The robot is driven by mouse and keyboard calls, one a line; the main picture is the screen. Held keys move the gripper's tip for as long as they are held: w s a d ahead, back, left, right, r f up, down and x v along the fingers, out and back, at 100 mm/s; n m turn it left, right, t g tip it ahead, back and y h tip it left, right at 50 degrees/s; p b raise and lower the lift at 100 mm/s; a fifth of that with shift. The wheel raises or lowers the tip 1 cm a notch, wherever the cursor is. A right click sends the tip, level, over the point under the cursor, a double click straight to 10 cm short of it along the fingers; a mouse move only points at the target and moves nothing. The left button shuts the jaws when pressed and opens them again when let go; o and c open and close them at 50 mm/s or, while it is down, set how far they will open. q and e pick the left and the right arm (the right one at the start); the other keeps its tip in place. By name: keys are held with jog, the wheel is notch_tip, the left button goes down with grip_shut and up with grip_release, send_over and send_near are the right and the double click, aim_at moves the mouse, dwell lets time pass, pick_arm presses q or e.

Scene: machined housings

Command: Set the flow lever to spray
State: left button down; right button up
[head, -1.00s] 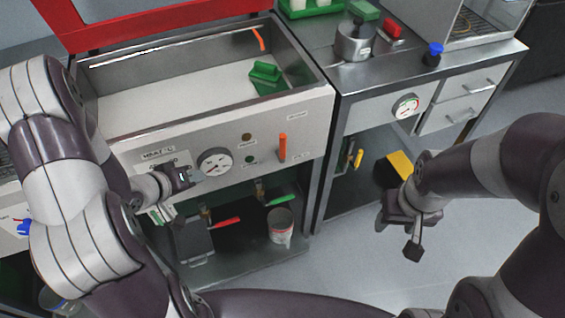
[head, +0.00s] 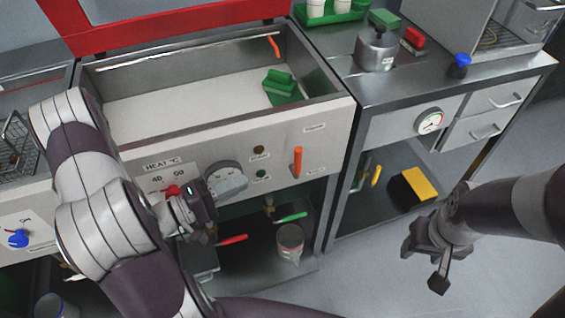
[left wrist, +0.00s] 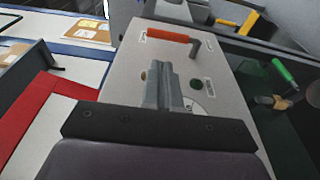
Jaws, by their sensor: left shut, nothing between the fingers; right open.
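An orange lever (head: 298,160) stands upright on the front panel of the sink unit, right of a round dial. Small labels beside it are too small to read. In the left wrist view the orange lever (left wrist: 170,37) lies across the panel beyond my fingers. My left gripper (head: 232,184) is shut and empty in front of the panel, covering part of the dial, left of the lever and apart from it. Its closed fingers also show in the left wrist view (left wrist: 165,88). My right gripper (head: 424,262) is open and empty over the floor at the right.
The dial (head: 222,172) and a red knob (head: 172,190) are beside my left gripper. A green indicator (head: 261,174) is between dial and lever. Below are red and green valve handles (head: 292,217) and a can (head: 290,240). The panel around the lever is clear.

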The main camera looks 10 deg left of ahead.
aim_at(297, 153)
pick_arm(q)
jog(key=x, duration=1.1)
jog(key=shift+w+d+b, duration=0.25)
jog(key=shift+d+b, duration=0.05)
jog(key=shift+b, duration=0.1)
jog(key=y+p, duration=0.1)
jog(key=p, duration=0.2)
jog(key=w+d+r+g+y+p, duration=0.1)
jog(key=p, duration=0.3)
jog(key=d+r+g+p, duration=0.1)
jog(key=p, duration=0.2)
jog(key=shift+w+d+r+m+y, duration=0.15)
jog(key=shift+w+m+y, duration=0.15)
jog(key=shift+y, duration=0.1)
jog(key=w+d+f+m+g+y+p, duration=0.1)
jog(key=w+d+f+g+y+p, duration=0.4)
jog(key=p, duration=0.6)
jog(key=d+f+y, duration=0.1)
jog(key=d, duration=0.1)
jog(key=shift+d+f+g+y, duration=0.25)
jog(key=shift+d+g+y, duration=0.05)
jog(key=shift+g+y, duration=0.1)
jog(key=shift+f, duration=0.15)
jog(key=shift+s, duration=0.1)
